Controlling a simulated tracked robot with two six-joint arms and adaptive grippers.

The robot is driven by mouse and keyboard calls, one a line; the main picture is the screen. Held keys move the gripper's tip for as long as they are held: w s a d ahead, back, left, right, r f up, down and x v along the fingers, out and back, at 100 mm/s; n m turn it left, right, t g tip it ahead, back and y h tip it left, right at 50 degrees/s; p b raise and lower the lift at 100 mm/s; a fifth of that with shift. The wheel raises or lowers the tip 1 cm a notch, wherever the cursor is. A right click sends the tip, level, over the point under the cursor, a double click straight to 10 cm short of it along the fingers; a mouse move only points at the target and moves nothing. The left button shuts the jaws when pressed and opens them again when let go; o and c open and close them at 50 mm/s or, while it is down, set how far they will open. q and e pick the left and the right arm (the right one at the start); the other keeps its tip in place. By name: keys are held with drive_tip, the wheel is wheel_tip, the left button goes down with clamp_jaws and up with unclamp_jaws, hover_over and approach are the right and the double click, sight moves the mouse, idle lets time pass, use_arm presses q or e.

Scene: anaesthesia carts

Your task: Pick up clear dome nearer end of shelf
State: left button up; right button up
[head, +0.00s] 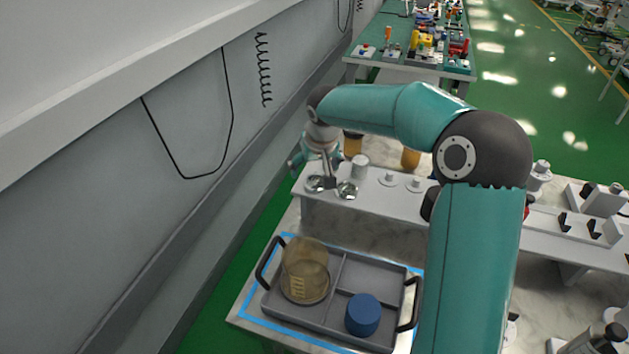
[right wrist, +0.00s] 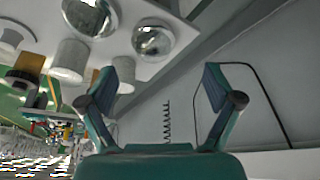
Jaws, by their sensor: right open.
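Two clear, shiny domes stand side by side at the left end of the raised white shelf (head: 400,200). The dome nearer the end (head: 315,184) is partly behind my gripper; it also shows in the right wrist view (right wrist: 153,41). The other dome (head: 347,191) is just right of it and shows at the top of the wrist view (right wrist: 90,14). My right gripper (head: 316,164) is open and empty, close above and behind the end dome. In the wrist view its spread fingers (right wrist: 160,82) have nothing between them. My left gripper is not in view.
White cylinders (head: 360,166) stand on the shelf near the domes. A grey divided tray (head: 340,285) in front holds an amber clear container (head: 304,268) and a blue cylinder (head: 363,315). A grey wall (head: 130,200) runs along the left. A cluttered green table (head: 400,68) is behind.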

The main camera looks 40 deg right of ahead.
sight(317, 177)
drive_tip(key=shift+w+d+f, duration=0.1)
drive_tip(key=shift+d+f, duration=0.05)
drive_tip(key=shift+f, duration=0.35)
drive_tip(key=x, duration=0.1)
drive_tip(key=p+x, duration=0.1)
drive_tip(key=x, duration=0.1)
drive_tip(key=p+x, duration=0.1)
drive_tip(key=shift+d+f, duration=0.35)
drive_tip(key=shift+f, duration=0.25)
drive_tip(key=c, duration=1.2)
drive_tip(key=shift+r, duration=0.1)
